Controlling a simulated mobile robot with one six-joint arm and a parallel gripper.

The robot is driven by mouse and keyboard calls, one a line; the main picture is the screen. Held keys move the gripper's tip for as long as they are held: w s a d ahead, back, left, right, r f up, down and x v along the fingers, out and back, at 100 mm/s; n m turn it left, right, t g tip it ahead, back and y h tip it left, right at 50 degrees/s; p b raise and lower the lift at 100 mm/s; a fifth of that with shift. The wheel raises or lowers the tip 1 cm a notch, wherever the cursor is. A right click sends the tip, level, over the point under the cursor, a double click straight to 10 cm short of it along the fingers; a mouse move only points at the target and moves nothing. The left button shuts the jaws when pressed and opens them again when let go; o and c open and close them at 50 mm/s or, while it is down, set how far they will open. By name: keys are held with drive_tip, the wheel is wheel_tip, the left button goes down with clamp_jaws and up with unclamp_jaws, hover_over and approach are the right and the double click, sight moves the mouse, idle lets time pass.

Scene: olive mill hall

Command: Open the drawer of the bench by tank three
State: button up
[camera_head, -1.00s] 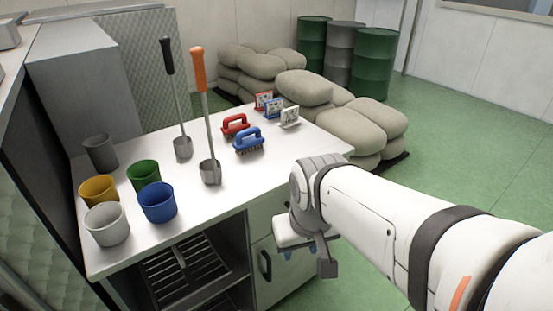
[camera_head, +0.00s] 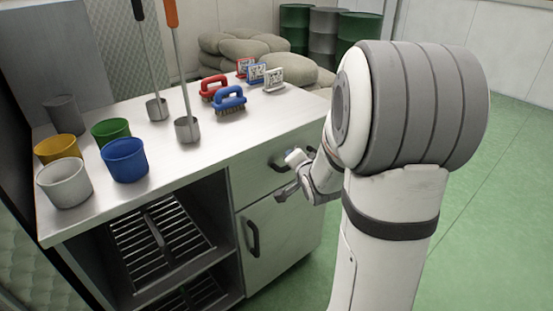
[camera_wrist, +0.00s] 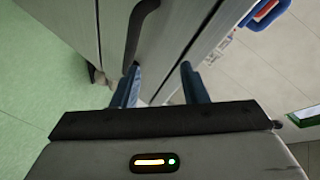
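The grey bench has a drawer (camera_head: 254,177) under its white top, above a door (camera_head: 283,232) with a dark upright handle (camera_head: 252,238). The drawer front looks flush with the bench. My gripper (camera_head: 287,160) is at the right part of the drawer front, partly hidden by my arm. In the wrist view, my gripper (camera_wrist: 160,72) is open, with two blue fingers apart. The dark curved drawer handle (camera_wrist: 136,30) lies just ahead, its near end by the left fingertip. I cannot tell whether they touch.
Cups, including a blue one (camera_head: 124,159), two long-handled ladles, brushes (camera_head: 230,99) and small cards stand on the bench top (camera_head: 200,152). Open shelves with racks (camera_head: 160,245) are left of the door. Sacks (camera_head: 240,48) and drums stand behind. The green floor at right is clear.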

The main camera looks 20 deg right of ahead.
drive_tip(key=w+d+f+m+t+b, duration=0.3)
drive_tip(key=d+f+m+t+b, duration=0.35)
drive_tip(key=f, duration=0.25)
drive_tip(key=shift+y, duration=0.4)
drive_tip(key=w, duration=0.4)
drive_tip(key=w+r+b, duration=0.1)
drive_tip(key=w, duration=0.1)
drive_tip(key=shift+w+a, duration=0.25)
drive_tip(key=shift+a, duration=0.15)
drive_tip(key=shift+c, duration=0.4)
clamp_jaws()
